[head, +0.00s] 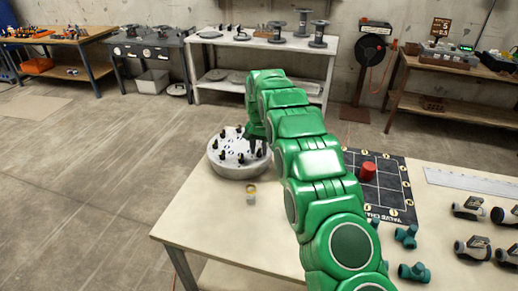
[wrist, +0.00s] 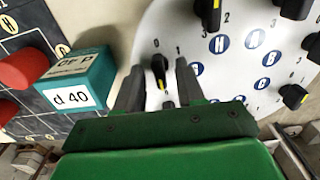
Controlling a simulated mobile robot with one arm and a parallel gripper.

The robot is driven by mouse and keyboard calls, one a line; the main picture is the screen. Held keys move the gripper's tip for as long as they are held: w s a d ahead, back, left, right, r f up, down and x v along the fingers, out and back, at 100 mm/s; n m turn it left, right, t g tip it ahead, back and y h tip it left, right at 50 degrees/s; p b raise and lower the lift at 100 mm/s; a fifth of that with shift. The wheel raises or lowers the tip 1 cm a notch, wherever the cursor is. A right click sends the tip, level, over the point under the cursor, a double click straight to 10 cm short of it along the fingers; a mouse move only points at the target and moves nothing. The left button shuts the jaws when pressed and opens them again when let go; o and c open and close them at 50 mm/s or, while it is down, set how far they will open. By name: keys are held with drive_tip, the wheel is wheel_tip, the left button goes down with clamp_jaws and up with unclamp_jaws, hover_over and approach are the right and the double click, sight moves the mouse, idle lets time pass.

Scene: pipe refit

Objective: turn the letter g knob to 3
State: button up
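In the head view a round white knob panel (head: 238,170) with several black knobs sits at the table's left end. My gripper (head: 257,148) is low over its right side, mostly hidden by my arm. In the wrist view the white panel (wrist: 225,75) carries blue letter discs; one reads H (wrist: 219,43). My gripper (wrist: 160,78) is open, one finger on each side of a black knob (wrist: 159,68) with a yellow mark. Gaps show between knob and fingers. Digits 0 and 1 show beyond this knob. Its letter cannot be read, so I cannot tell whether it is g.
Other black knobs (wrist: 294,95) stand close on the panel. A teal block (wrist: 78,84) marked "d 40" and a red cylinder (wrist: 22,68) are at left; the cylinder stands on a black grid mat (head: 385,200).

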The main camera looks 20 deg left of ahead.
drive_tip(key=shift+c, duration=0.3)
clamp_jaws()
drive_tip(key=shift+n, duration=0.7)
drive_tip(key=shift+o, duration=0.3)
unclamp_jaws()
